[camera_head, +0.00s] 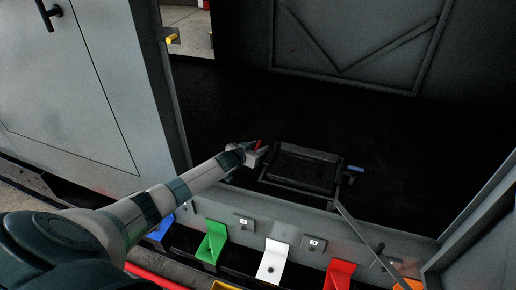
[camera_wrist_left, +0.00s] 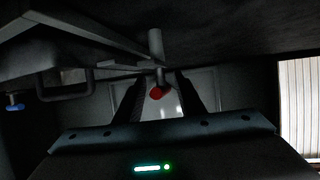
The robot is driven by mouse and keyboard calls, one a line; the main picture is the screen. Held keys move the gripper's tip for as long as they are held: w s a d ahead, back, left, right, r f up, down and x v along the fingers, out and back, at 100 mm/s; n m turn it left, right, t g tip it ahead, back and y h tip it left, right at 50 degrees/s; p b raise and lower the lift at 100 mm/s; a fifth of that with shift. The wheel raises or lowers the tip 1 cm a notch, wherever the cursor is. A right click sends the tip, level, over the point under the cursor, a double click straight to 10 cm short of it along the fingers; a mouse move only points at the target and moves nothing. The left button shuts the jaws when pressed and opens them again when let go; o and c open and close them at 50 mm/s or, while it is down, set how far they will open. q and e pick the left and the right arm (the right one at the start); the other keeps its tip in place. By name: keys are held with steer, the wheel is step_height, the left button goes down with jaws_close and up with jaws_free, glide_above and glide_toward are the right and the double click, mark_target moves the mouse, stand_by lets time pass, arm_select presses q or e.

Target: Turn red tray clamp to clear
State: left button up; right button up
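The red tray clamp (camera_head: 259,145) is at the left side of the dark tray (camera_head: 298,185) inside the enclosure. Its red end (camera_wrist_left: 157,92) shows in the left wrist view between the two fingers, with a grey post above it. My left gripper (camera_head: 260,153) is at the clamp, hiding part of it. In the left wrist view the gripper (camera_wrist_left: 160,97) is open, with a finger on each side of the red end and gaps visible. Contact cannot be told. A blue clamp (camera_head: 355,168) is at the tray's right side; it also shows in the left wrist view (camera_wrist_left: 15,107). My right gripper is not in view.
The enclosure's front lip (camera_head: 300,217) runs below the tray. Blue, green, white, red and orange brackets (camera_head: 270,262) line up in front of it. A thin grey bar (camera_head: 362,230) slants down right of the tray. The dark floor behind the tray is clear.

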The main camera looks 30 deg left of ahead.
arm_select(q)
steer(key=shift+s, duration=0.15)
steer(key=shift+s+r, duration=0.2)
steer(key=shift+s, duration=0.45)
steer(key=v, duration=1.6)
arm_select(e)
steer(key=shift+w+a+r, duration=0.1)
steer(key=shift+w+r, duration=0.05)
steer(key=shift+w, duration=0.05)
arm_select(q)
steer(key=shift+w, duration=0.1)
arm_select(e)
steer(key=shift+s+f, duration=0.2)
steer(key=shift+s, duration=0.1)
arm_select(q)
steer(key=shift+d, duration=0.1)
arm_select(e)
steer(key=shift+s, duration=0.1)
